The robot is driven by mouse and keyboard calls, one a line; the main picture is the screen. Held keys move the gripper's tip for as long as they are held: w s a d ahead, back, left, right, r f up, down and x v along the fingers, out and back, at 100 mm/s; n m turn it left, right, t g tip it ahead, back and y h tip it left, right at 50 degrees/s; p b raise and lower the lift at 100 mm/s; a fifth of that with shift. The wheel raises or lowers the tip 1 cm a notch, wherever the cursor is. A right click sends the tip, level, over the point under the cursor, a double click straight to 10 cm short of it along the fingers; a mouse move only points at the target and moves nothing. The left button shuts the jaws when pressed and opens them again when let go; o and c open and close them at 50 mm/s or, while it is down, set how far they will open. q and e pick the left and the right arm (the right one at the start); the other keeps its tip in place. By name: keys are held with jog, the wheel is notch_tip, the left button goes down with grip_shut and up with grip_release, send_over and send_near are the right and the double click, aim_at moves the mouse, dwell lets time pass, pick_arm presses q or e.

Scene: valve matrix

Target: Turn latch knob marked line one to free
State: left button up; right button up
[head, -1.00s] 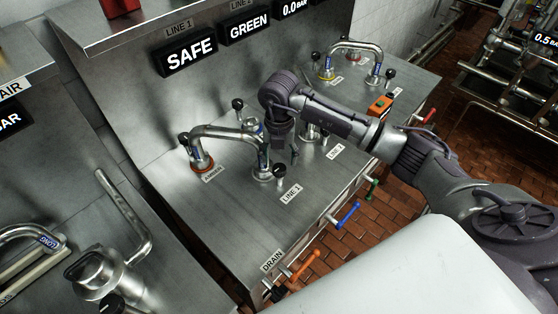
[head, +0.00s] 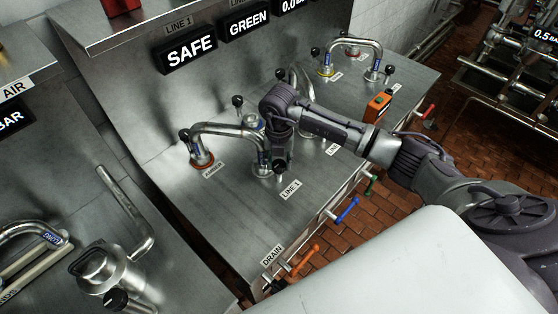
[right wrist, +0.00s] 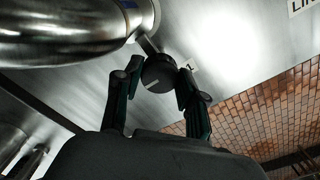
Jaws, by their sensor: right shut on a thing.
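The line 1 latch knob (right wrist: 159,73) is a black round knob with a pale line on its face, beside the foot of a bent steel pipe (head: 228,130). It stands near the LINE 1 label (head: 291,189) on the steel bench. My right gripper (right wrist: 157,82) has its two fingers on either side of the knob and is shut on it. In the head view the right gripper (head: 280,165) comes down over the knob and hides part of it. My left gripper is not in view.
The steel bench (head: 225,215) has more bent pipes and black knobs behind my right arm. Blue (head: 347,210) and orange (head: 304,260) valve handles stick out at its front edge. Signs above read SAFE (head: 191,53) and GREEN.

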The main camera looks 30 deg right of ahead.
aim_at(279, 164)
jog(key=shift+f+n+b, duration=0.15)
jog(key=shift+n+b, duration=1.45)
jog(key=shift+b, duration=0.1)
jog(key=n+b, duration=1)
jog(key=n, duration=0.1)
jog(key=shift+n+b, duration=0.3)
jog(key=shift+n, duration=0.1)
jog(key=shift+r+n+b, duration=0.2)
jog(key=shift+n+b, duration=0.85)
jog(key=shift+n, duration=0.35)
jog(key=o, duration=1.1)
jog(key=shift+o, duration=0.2)
notch_tip(279, 164, up, 12)
